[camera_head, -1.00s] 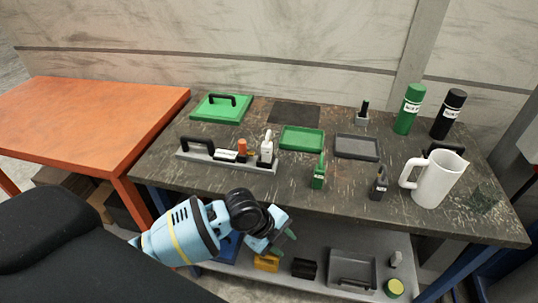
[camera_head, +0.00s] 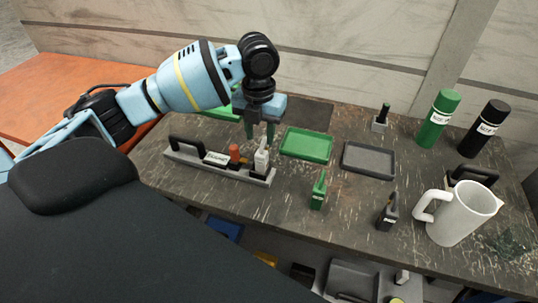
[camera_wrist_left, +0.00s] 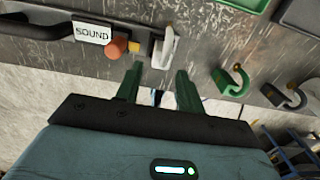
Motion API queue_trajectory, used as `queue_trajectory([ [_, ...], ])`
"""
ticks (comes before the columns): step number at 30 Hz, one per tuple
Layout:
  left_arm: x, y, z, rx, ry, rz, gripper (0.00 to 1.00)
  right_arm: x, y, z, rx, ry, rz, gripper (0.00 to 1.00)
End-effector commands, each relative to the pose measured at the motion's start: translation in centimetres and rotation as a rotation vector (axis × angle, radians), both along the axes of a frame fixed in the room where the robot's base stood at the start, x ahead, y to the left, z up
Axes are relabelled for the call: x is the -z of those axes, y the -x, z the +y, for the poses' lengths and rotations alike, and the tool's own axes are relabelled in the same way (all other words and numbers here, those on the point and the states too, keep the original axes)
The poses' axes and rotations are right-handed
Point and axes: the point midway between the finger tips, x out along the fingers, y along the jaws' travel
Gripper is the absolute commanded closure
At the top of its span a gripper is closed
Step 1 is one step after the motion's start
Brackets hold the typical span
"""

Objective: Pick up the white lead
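The white lead (camera_head: 262,158) stands upright at the right end of a long grey holder (camera_head: 208,171), right beside an orange-red piece (camera_head: 235,154). In the left wrist view the white lead (camera_wrist_left: 165,48) shows as a pale hooked shape just beyond the fingertips. My left gripper (camera_head: 259,131) points down just above and behind the lead in the head view. Its green fingers (camera_wrist_left: 159,72) are apart with nothing between them, and they do not appear to touch the lead. My right gripper is out of view.
A green lead (camera_head: 318,190) and a black lead (camera_head: 388,212) stand to the right. Behind them lie a green tray (camera_head: 307,146) and a grey tray (camera_head: 368,160). A white jug (camera_head: 458,216) and green (camera_head: 438,118) and black (camera_head: 484,128) bottles stand at the right.

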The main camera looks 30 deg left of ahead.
Motion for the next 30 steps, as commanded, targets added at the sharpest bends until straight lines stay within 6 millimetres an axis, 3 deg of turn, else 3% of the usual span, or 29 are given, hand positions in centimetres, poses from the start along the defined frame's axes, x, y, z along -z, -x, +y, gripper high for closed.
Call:
queue_trajectory([
  [5, 0.7, 0.0, -0.1, -0.001, 0.0, 0.002, 0.62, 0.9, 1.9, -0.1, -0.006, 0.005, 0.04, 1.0],
  [10, 2.4, 0.0, -0.1, -0.003, 0.0, 0.001, 0.62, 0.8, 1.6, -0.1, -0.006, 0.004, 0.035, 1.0],
  [17, 3.1, 0.0, -0.1, -0.003, 0.001, 0.0, 0.62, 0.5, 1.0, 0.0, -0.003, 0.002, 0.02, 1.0],
  [24, 6.3, 0.0, -0.4, -0.003, 0.001, 0.0, 0.62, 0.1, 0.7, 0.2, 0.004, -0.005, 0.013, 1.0],
  [30, 7.8, -0.1, -0.4, -0.002, 0.0, -0.003, 0.62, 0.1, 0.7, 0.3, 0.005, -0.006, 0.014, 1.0],
])
